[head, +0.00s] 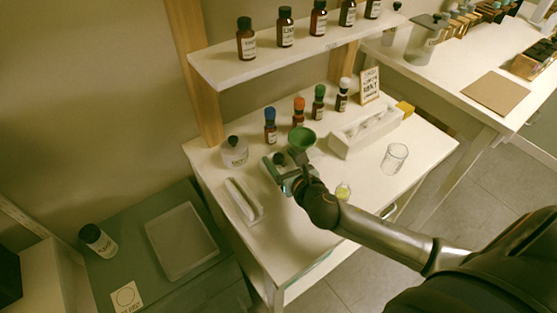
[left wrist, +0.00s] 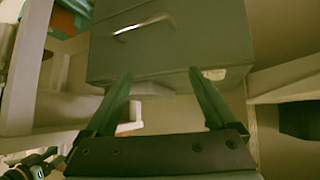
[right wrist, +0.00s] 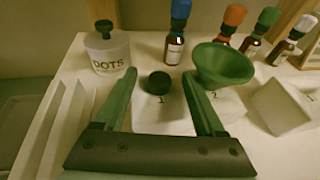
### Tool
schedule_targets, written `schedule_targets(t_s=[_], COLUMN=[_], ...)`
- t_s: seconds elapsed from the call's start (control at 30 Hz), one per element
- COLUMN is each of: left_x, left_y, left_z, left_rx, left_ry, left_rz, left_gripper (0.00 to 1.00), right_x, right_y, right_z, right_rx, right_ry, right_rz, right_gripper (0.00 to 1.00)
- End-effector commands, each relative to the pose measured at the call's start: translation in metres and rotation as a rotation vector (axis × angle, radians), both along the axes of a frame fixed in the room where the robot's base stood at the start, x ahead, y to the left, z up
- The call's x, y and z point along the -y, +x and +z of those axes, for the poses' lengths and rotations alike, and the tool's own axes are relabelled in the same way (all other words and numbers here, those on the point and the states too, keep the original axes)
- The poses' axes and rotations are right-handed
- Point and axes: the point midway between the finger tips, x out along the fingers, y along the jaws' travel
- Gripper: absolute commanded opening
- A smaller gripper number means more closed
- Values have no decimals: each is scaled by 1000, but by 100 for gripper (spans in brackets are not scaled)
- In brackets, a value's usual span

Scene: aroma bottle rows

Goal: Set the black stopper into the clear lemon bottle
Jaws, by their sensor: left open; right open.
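The black stopper (right wrist: 159,82) sits upright on a white block (right wrist: 172,112) marked 1. In the right wrist view it stands between the fingers of my right gripper (right wrist: 166,78), with clear gaps to both. That gripper also shows in the head view (head: 281,166), open and empty over the block. A small clear bottle (head: 343,191) with yellow in it stands near the table's front edge, right of my right gripper; its label is too small to read. My left gripper (left wrist: 159,75) is open and empty, away from the table, in front of a grey cabinet.
A green funnel (right wrist: 222,66) stands on the block beside the stopper, close to my right finger. A DOTS bottle (right wrist: 108,50) is on the left. Several colour-capped bottles stand behind. A clear glass (head: 394,157) and a white tray (head: 365,131) are on the right.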

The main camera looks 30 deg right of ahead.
Motion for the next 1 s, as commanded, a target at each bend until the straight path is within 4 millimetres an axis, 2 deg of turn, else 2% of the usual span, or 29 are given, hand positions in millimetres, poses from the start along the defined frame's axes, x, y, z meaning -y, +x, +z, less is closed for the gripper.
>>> schedule_targets(t_s=[0.2, 0.83, 1.0], left_x=[0, 0, 0], left_y=[0, 1, 1], left_z=[0, 1, 1], left_rx=[0, 2, 2], left_ry=[0, 0, 0], left_rz=[0, 0, -1], left_gripper=[90, 90, 90], right_x=[0, 0, 0], right_y=[1, 0, 0], right_z=[0, 0, 0], right_rx=[0, 0, 0], right_ry=[0, -1, -1], right_rz=[1, 0, 0], right_gripper=[72, 1, 0])
